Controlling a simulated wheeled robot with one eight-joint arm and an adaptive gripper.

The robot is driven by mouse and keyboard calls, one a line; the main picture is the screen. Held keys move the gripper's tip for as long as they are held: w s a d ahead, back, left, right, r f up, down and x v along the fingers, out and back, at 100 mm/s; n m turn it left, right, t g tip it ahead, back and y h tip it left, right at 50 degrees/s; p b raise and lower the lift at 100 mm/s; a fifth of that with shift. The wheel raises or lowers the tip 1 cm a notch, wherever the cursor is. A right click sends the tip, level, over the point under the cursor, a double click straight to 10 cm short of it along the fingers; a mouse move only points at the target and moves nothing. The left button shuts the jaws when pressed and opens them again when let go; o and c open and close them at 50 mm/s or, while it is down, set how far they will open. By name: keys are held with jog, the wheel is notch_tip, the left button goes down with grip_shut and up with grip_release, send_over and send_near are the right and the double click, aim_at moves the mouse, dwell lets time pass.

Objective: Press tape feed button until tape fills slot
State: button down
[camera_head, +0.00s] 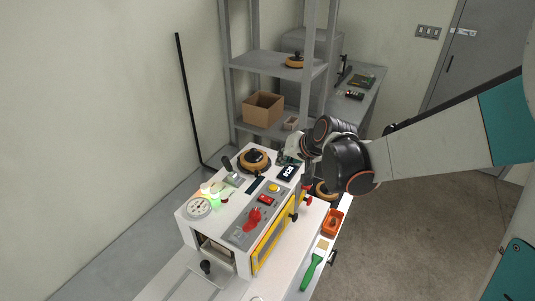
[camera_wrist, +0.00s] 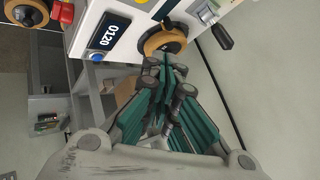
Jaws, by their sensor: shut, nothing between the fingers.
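The box former machine (camera_head: 225,213) is a white console on the bench, with its controls on top. An orange and black tape roll (camera_head: 254,160) sits at its far end and shows in the wrist view (camera_wrist: 160,42). A blue button (camera_wrist: 95,55) is next to the display. A yellow button (camera_head: 273,188) is on the grey panel. I cannot tell which is the tape feed button. My gripper (camera_wrist: 168,65) is shut and empty, its tips near the roll's edge; contact is unclear.
Shelves with a cardboard box (camera_head: 263,108) stand behind.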

aim_at(276, 186)
jog(key=shift+w+a+f+y+p, duration=0.2)
jog(key=shift+w+a+p, duration=0.2)
jog(key=shift+w, duration=0.2)
jog(key=shift+w+a+f+y+p, duration=0.1)
jog(key=shift+w+a+f+p, duration=0.15)
jog(key=shift+w+a, duration=0.3)
jog(key=shift+d, duration=0.1)
notch_tip(276, 186, down, 9)
jog(key=b, duration=0.6)
jog(key=shift+r, duration=0.15)
dwell(0.8)
jog(key=shift+f+b, duration=0.45)
jog(key=shift+b, duration=0.15)
jog(key=shift+f+b, duration=0.4)
jog(key=shift+b, duration=0.05)
dwell(0.4)
jog(key=shift+r, duration=0.1)
jog(key=shift+r+p, duration=0.55)
jog(key=shift+r, duration=0.25)
jog(key=shift+r, duration=0.1)
